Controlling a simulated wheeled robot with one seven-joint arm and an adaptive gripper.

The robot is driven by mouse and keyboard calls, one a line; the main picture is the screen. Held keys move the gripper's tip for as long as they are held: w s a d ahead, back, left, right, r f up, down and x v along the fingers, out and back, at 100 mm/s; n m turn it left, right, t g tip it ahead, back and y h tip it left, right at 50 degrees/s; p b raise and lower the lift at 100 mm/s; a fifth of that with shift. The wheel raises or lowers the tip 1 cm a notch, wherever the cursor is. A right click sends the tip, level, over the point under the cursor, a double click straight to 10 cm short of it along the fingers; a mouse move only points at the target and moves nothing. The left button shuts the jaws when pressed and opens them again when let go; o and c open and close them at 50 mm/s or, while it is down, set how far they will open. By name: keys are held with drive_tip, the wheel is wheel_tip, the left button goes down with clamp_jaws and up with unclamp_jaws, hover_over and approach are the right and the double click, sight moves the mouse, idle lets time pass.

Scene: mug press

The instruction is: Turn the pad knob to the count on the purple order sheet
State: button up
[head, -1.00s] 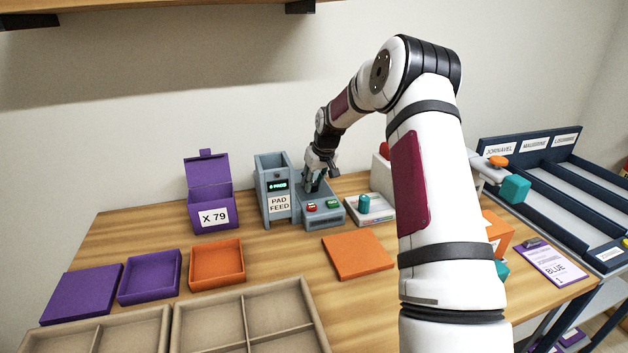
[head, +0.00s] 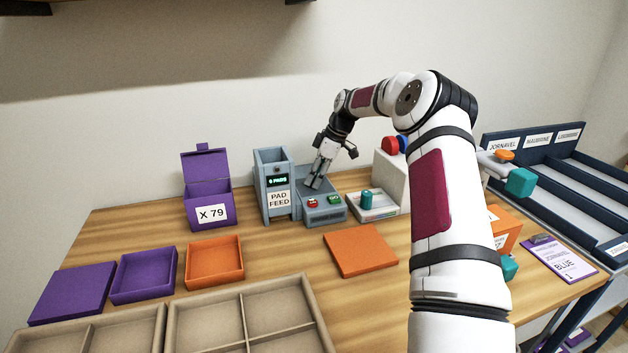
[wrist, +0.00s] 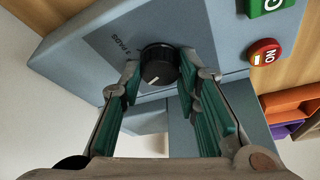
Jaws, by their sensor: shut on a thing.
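The pad feed machine (head: 277,200) is grey-blue, with a lit display reading what looks like 6 pads. Its knob (wrist: 158,66) is round and black with a white pointer mark, on the sloped panel in the wrist view. My gripper (head: 314,184) reaches down onto that panel; in the wrist view its two green-padded fingers (wrist: 160,84) are shut on the knob from either side. The knob is hidden in the head view. The purple order sheet (head: 557,261) lies at the table's right, on a clipboard; I make out "BLUE" and "1", the rest is too small.
Red and green buttons (head: 322,201) sit on the panel near my gripper. Right of it is a pale block with a teal cylinder (head: 366,199). A purple box marked X 79 (head: 208,195) stands left. Orange and purple trays, flat lids and a beige divided tray fill the front.

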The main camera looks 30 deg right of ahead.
drive_tip(key=shift+w+n+g+y+b, duration=0.1)
drive_tip(key=shift+n+g+y+b, duration=0.2)
drive_tip(key=shift+n+b, duration=0.5)
drive_tip(key=shift+n, duration=0.3)
drive_tip(key=o, duration=1.2)
drive_tip(key=shift+c, duration=0.2)
drive_tip(key=v, duration=1.2)
